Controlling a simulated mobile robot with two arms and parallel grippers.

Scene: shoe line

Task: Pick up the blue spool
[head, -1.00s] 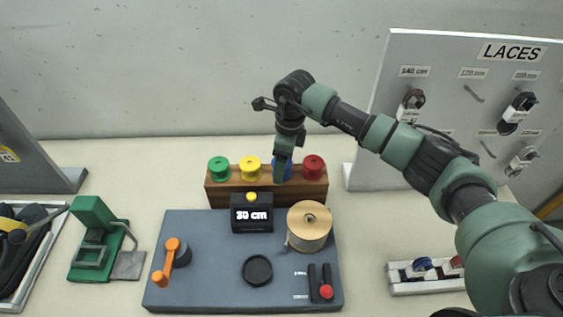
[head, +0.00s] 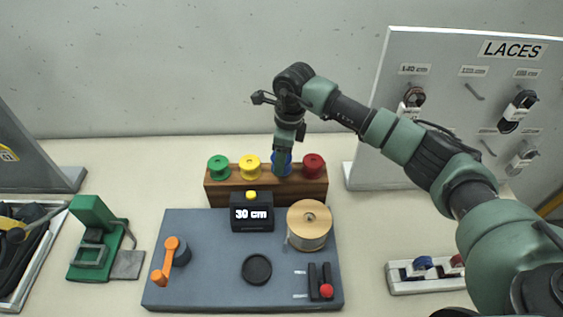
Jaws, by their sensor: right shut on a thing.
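The blue spool (head: 288,168) is in the wooden rack (head: 238,189) at the back of the table, between the yellow spool (head: 250,164) and the red spool (head: 314,166). My right gripper (head: 281,167) points down at it from above and is shut on it. The fingers cover much of the spool's front. I cannot tell whether the spool has lifted clear of the rack. My left gripper is not in view.
A green spool (head: 219,167) stands at the rack's left end. In front is a grey board (head: 212,255) with a "30 cm" display (head: 252,214), a tan spool (head: 309,222) and an orange crank (head: 170,261). The laces panel (head: 440,80) stands at right.

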